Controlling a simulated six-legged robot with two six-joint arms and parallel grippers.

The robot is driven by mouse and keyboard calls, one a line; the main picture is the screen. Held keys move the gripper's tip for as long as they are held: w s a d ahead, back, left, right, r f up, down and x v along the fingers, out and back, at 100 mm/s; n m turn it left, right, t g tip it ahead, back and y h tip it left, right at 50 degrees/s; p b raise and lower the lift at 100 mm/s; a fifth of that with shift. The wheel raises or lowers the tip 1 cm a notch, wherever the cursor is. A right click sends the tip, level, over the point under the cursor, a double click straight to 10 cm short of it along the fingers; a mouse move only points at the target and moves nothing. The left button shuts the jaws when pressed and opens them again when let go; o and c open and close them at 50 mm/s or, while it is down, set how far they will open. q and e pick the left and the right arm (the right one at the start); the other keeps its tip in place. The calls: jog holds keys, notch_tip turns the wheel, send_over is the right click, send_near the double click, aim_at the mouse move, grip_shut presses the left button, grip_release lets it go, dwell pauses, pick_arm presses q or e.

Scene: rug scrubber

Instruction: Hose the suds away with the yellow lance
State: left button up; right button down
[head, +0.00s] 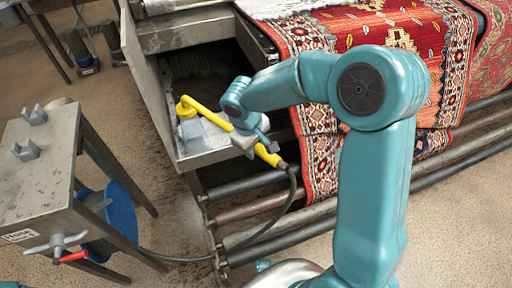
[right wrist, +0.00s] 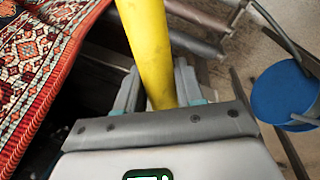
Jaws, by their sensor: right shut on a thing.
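The yellow lance (head: 208,114) lies slanting across the head view, its hooked end at the upper left over the machine's open bay. My right gripper (head: 256,143) is shut around the lance near its lower right end. In the right wrist view the yellow shaft (right wrist: 148,45) runs up between the two jaws (right wrist: 158,88). A dark hose (head: 289,199) leaves the lance's lower end. The patterned red rug (head: 405,45) hangs over the machine at the right, partly hidden by my arm. A white patch (head: 290,8), perhaps suds, shows at the rug's top edge. My left gripper is out of view.
A metal stand (head: 35,180) at the left carries two grey cradles, a blue hose reel (head: 118,210) and a red-handled valve (head: 72,257). The hose runs low between stand and machine. Metal rollers (head: 255,205) lie below the rug.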

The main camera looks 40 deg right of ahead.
jog(key=shift+w+d+r, duration=0.15)
jog(key=shift+w, duration=0.3)
jog(key=w+d+p, duration=0.3)
jog(key=w+p, duration=0.3)
jog(key=w, duration=0.5)
jog(key=shift+w+d, duration=0.2)
jog(key=shift+w, duration=0.15)
dwell(1.0)
dwell(1.0)
